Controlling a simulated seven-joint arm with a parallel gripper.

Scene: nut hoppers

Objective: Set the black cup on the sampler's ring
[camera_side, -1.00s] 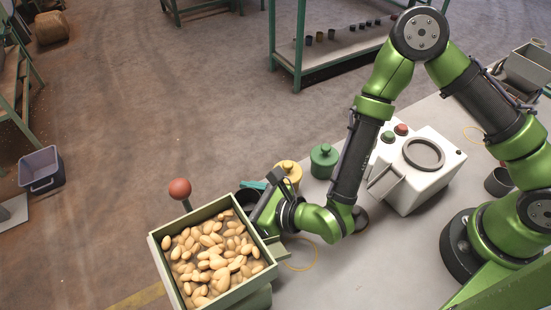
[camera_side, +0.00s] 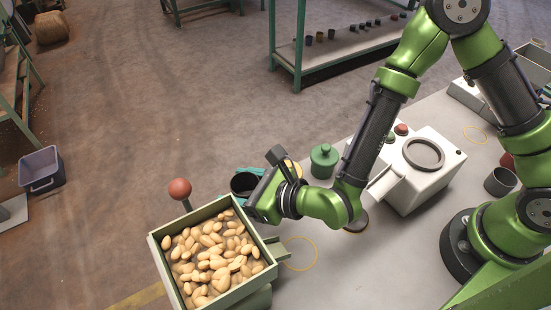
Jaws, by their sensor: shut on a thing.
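The black cup (camera_side: 241,186) is upright, just behind the nut hopper's upper right corner. My gripper (camera_side: 249,183) is shut on it; a teal fingertip shows at the cup's far side, and the gripper body hides the cup's right part. The sampler (camera_side: 408,185) is a white box on the bench, right of my gripper. Its dark-rimmed ring (camera_side: 424,154) is on top and looks empty. My forearm passes in front of the sampler's left edge.
The green-walled hopper (camera_side: 165,264) holds tan nuts; a red knob (camera_side: 180,188) stands behind it. A green lidded jar (camera_side: 324,160) stands between cup and sampler. A yellow jar (camera_side: 296,169) is mostly hidden by my wrist. A dark grey cup (camera_side: 500,181) stands at right.

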